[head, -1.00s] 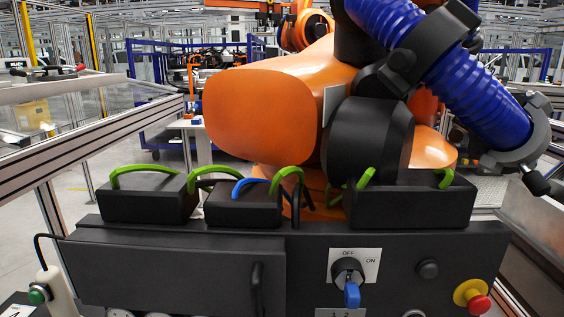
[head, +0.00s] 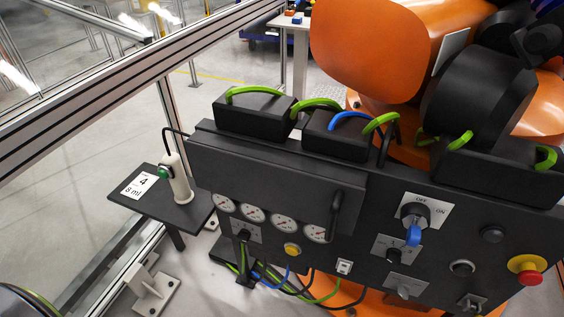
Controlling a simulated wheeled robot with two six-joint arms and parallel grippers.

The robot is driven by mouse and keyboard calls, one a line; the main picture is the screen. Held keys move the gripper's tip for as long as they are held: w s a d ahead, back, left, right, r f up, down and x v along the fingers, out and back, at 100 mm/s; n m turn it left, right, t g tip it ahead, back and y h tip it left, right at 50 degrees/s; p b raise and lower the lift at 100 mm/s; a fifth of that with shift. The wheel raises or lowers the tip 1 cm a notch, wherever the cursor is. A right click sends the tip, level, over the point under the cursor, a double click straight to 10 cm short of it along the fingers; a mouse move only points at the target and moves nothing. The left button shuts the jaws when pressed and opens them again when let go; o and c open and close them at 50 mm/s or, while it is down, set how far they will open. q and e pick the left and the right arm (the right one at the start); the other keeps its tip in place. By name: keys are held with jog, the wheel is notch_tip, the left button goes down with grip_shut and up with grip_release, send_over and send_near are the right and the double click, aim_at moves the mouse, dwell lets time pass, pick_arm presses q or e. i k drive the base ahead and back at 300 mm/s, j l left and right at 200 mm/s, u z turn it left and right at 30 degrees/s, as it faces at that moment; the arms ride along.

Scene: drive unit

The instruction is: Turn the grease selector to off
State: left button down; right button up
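The dark control panel (head: 360,205) stands at the right in the head view, with several switches on its front. A black rotary switch (head: 412,211) sits on a white plate marked OFF and ON, with a blue piece (head: 414,236) hanging at its lower side. Below it is a selector (head: 394,256) on a grey plate, and lower still another grey selector (head: 404,287). A further black selector (head: 244,236) sits at the panel's left, under the gauges. I cannot read which one is the grease selector. Neither gripper is in view.
A red knob on a yellow base (head: 526,270) sits at the panel's right. A black handle (head: 334,215) projects beside the gauges (head: 284,225). A small dark table (head: 150,205) holds a white-bodied device with a green button (head: 171,178). Cables hang below. Floor is open at left.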

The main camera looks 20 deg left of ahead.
aim_at(244, 235)
jog(key=u, duration=1)
